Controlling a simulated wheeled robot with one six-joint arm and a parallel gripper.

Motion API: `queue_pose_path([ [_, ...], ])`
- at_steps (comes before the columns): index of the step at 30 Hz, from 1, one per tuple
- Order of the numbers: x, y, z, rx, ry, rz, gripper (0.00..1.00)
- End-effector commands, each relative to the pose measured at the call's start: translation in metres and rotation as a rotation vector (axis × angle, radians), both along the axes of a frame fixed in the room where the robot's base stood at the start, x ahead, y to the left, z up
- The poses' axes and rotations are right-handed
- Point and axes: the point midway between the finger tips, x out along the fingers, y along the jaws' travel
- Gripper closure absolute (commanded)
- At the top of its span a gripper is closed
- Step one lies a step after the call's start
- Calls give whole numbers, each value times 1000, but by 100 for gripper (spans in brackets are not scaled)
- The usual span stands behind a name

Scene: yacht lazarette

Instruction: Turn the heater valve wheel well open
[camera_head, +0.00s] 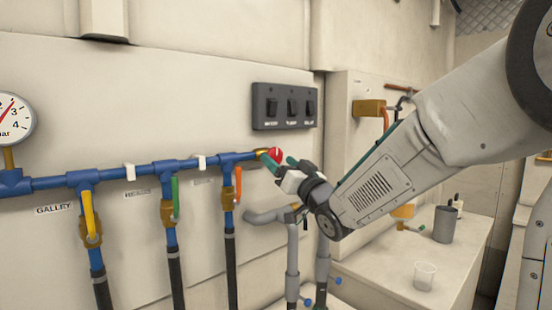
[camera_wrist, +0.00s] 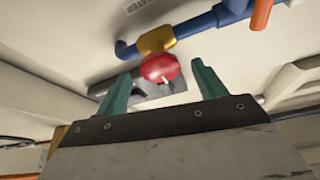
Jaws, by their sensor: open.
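A red valve wheel (camera_head: 276,153) sits on a brass valve body (camera_head: 261,154) at the right end of the blue pipe on the wall. In the wrist view the red wheel (camera_wrist: 160,68) shows with its brass body (camera_wrist: 156,40) just behind it. My gripper (camera_head: 281,162) is at the wheel with its two green fingers apart. In the wrist view my gripper (camera_wrist: 163,76) has one fingertip on either side of the wheel, with a gap on each side. How deep the wheel sits between the fingers is hard to tell. No label for this wheel is readable.
Yellow (camera_head: 90,215), green (camera_head: 175,195) and orange (camera_head: 238,185) lever handles hang left of the wheel. A black switch panel (camera_head: 284,106) is just above. Grey pipes (camera_head: 292,250) stand below. A clear cup (camera_head: 424,274) and grey canister (camera_head: 445,224) stand on the right-hand bench.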

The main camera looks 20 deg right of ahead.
Motion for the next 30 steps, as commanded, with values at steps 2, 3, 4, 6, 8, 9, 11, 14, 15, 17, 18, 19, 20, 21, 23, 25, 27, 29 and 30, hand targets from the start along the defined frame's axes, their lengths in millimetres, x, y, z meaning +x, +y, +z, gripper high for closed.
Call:
queue_pose_path([
  [2, 11, 4, 4, -1, 0, 2, 30],
  [3, 15, 6, 6, -1, 1, 2, 30],
  [4, 17, 6, 7, -1, 0, 2, 30],
  [6, 22, 8, 9, -1, 1, 1, 30],
  [8, 24, 8, 10, -1, 2, 0, 30],
  [9, 25, 8, 10, -1, 2, 0, 30],
  [11, 26, 9, 11, 0, 2, -1, 30],
  [14, 26, 9, 11, 0, 2, -1, 30],
  [15, 26, 9, 11, 0, 2, -1, 30],
  [17, 25, 9, 11, 0, 2, -1, 38],
  [18, 25, 9, 11, 0, 2, -1, 49],
  [19, 25, 9, 11, 0, 2, -1, 58],
  [20, 25, 8, 10, 0, 2, -1, 66],
  [21, 25, 8, 10, 0, 2, -1, 74],
  [23, 25, 8, 10, 0, 2, -1, 74],
  [25, 25, 8, 10, -1, 2, -1, 74],
  [27, 25, 8, 11, -5, 0, -1, 74],
  [29, 25, 8, 10, -12, -3, -1, 74],
  [30, 25, 8, 11, -19, -7, 0, 74],
])
